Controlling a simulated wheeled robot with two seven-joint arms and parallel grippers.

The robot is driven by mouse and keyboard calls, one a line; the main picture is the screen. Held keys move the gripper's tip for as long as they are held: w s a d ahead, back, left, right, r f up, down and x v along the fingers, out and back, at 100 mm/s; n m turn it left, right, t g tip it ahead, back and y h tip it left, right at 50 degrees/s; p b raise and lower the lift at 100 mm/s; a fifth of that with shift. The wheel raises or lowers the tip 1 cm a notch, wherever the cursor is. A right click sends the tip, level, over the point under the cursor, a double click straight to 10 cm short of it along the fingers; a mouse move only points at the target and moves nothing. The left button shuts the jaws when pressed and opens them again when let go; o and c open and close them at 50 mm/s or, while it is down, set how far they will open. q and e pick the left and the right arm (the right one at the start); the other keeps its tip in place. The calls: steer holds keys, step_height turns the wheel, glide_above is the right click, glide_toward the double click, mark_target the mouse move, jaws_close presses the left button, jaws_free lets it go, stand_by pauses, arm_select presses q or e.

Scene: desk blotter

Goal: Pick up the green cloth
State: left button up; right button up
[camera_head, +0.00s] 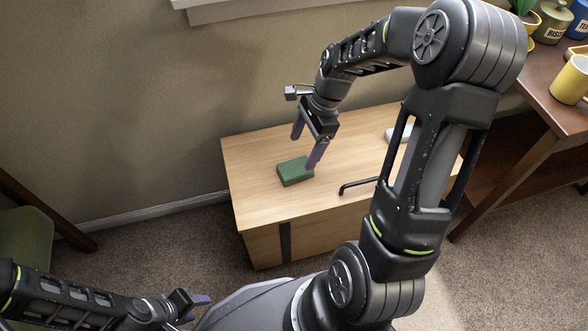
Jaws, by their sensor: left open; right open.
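The green cloth (292,172) is a small, dark green folded block lying flat on a low wooden cabinet (256,208). My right gripper (306,146) is open, with purple fingers pointing down above and at the cloth's back right side. One finger overlaps the cloth's right end in the picture; I cannot tell whether it touches. No cloth is held between the fingers. My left gripper (200,307) is open and low at the bottom left, away from the cabinet and the cloth.
A black handle-shaped object (358,185) and a pale item (390,134), partly behind my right arm, lie on the cabinet top. A wooden desk at the right bears a yellow mug (569,82) and green canister (553,22). The cabinet's left part is clear.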

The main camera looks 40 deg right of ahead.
mark_target(296, 167)
steer(key=shift+x, duration=0.95)
steer(key=b+x, duration=0.3)
steer(key=x, duration=0.1)
steer(key=shift+s+f, duration=0.1)
steer(key=shift+f, duration=0.35)
steer(key=shift+a+f, duration=0.1)
steer(key=shift+f, duration=0.1)
steer(key=shift+f, duration=0.25)
steer(key=shift+c, duration=0.4)
steer(key=c, duration=1.4)
